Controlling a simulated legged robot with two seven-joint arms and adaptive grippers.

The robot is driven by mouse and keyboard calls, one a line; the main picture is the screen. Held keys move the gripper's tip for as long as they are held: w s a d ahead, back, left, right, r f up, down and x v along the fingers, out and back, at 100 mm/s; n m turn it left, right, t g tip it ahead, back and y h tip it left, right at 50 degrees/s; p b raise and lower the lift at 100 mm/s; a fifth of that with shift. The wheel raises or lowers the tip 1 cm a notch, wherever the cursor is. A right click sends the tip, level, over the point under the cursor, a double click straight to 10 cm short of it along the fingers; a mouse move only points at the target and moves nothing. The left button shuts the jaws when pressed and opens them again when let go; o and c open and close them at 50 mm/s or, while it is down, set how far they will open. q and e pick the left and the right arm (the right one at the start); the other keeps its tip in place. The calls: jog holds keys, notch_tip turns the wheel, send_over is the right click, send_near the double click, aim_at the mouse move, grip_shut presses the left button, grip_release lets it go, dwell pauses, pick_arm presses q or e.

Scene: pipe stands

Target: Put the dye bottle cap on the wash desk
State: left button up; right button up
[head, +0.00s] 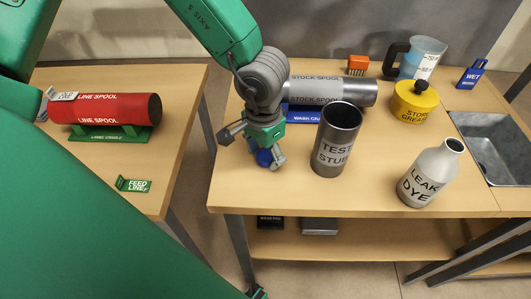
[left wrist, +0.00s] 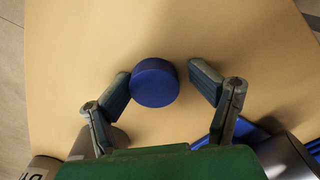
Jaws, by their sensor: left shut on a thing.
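The dye bottle cap is a round blue cap (head: 264,157) low over the front left of the wash desk (head: 285,195). In the left wrist view the cap (left wrist: 155,82) lies between my fingers, against the left one. My left gripper (head: 255,148) is shut on it; a gap seems to show at the right finger (left wrist: 205,82). I cannot tell whether the cap touches the desk top. The grey dye bottle (head: 430,177), marked "LEAK DYE", stands open and uncapped on the desk at right. My right gripper is not in view.
The open test stub pipe (head: 337,140) stands just right of my left gripper. Behind are the stock spool (head: 330,90), yellow grease pot (head: 413,103) and clear jug (head: 421,58). A sink (head: 495,148) is at right. A gap separates the left table (head: 180,120), bearing a red spool (head: 110,108).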

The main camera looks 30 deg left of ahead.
aim_at(263, 153)
pick_arm(q)
jog(key=shift+s, duration=0.1)
jog(key=shift+r+b, duration=0.25)
jog(key=shift+b, duration=0.05)
notch_tip(263, 153, up, 12)
jog(key=p, duration=0.3)
jog(key=shift+r+p, duration=0.25)
jog(key=shift+p, duration=0.1)
